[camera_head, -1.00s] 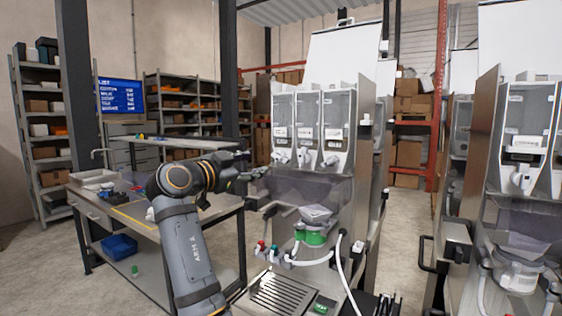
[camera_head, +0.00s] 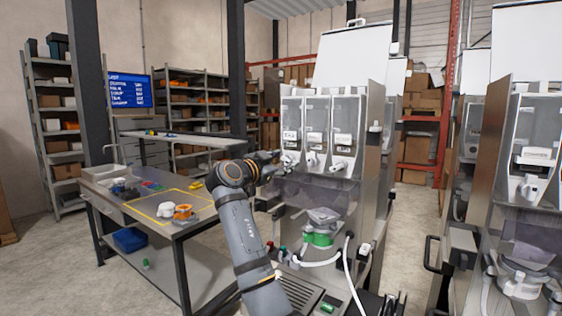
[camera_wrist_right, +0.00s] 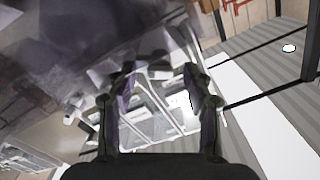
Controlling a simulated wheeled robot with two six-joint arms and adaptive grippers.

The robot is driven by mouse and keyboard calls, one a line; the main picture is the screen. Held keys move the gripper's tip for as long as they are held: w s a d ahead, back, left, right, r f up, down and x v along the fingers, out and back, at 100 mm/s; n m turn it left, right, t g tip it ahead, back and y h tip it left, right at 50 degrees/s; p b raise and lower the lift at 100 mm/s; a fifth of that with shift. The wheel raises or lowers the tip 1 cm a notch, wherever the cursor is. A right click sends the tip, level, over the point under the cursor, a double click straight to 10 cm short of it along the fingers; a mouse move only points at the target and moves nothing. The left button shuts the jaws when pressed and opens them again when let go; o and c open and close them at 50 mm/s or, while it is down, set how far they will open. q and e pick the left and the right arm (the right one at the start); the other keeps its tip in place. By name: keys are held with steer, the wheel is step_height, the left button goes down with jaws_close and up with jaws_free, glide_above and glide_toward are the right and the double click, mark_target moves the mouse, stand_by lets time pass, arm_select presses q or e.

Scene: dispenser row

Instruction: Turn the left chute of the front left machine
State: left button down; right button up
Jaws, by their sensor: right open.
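The front left machine (camera_head: 330,190) stands in the middle of the head view, with three clear canisters side by side. Each has a white chute at its foot. The left chute (camera_head: 289,160) is partly covered by my right gripper (camera_head: 279,158), which is at its left side. Whether they touch I cannot tell. In the right wrist view my right gripper (camera_wrist_right: 158,78) has its two fingers spread, with pale machine parts behind and between them. I cannot tell the chute apart there. My left gripper is not in view.
The middle chute (camera_head: 312,159) and right chute (camera_head: 338,164) are close by on the right. Below are a green-banded container (camera_head: 318,239) and white hoses (camera_head: 350,280). A workbench (camera_head: 105,205) stands left, and another machine (camera_head: 520,200) right.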

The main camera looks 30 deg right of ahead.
jaws_close()
